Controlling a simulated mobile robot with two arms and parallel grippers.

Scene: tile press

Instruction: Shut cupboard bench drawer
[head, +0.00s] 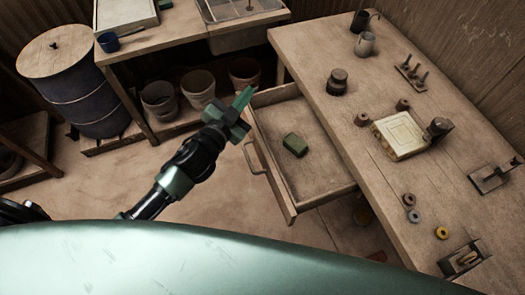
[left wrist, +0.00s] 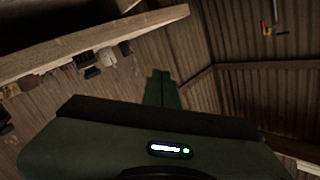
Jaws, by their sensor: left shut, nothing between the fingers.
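The bench drawer (head: 305,185) is pulled out from the wooden bench on the right in the head view. A green block (head: 295,145) lies inside it. The drawer's handle (head: 253,157) is on its front, facing left. My left gripper (head: 243,98) is shut and empty, above and near the far corner of the drawer front; I cannot tell whether it touches. In the left wrist view my left gripper's shut fingers (left wrist: 162,88) point away, with no drawer recognisable there. My right gripper is not in view.
The bench top (head: 340,125) carries a cream tile plate (head: 402,136), a dark pot (head: 338,82), mugs and small rings. A blue barrel (head: 80,85) and a second table with buckets (head: 198,88) stand at the back left. Open floor (head: 225,215) lies left of the drawer.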

